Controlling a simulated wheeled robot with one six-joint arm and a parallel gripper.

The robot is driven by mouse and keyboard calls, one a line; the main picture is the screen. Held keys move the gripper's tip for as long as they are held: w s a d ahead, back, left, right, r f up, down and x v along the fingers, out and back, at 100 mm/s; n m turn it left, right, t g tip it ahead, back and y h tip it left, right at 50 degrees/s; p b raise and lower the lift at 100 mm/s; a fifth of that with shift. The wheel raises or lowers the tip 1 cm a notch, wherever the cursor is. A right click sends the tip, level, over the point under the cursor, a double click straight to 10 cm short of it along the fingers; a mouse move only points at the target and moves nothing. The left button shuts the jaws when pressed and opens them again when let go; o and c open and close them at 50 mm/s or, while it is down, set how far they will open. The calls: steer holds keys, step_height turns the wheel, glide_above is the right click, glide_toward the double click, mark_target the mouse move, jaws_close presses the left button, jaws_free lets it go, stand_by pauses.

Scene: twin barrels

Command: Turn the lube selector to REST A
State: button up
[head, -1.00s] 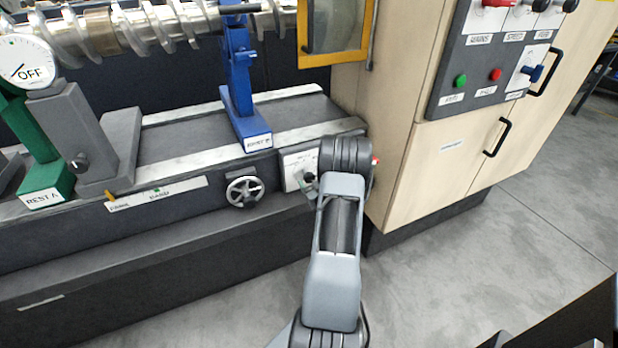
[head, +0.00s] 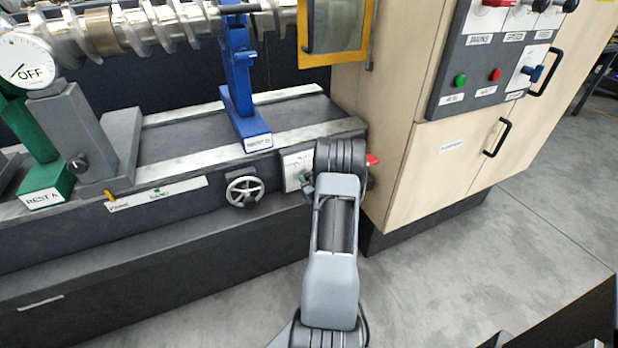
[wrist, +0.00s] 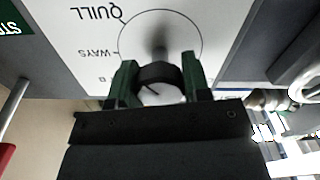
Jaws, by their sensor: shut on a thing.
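The lube selector is a dark round knob (wrist: 158,74) on a white plate (wrist: 85,38) in the wrist view. The plate appears upside down, with QUILL and WAYS readable around a printed circle; its other labels are cut off or hidden. My gripper (wrist: 157,82) is shut on the knob, with one green finger on each side. A dark mark shows on a pale face between the fingers; where the knob points is unclear. In the head view the plate (head: 292,166) shows only at its left edge, and my arm hides the knob and gripper.
A handwheel (head: 244,190) sits left of the plate. A red handle (head: 372,160) is close right of my arm. The green REST A support (head: 42,198) and blue support (head: 244,105) stand on the bed.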

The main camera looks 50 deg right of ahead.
steer(key=shift+c, duration=1.4)
steer(key=shift+f, duration=0.1)
steer(key=shift+b, duration=0.4)
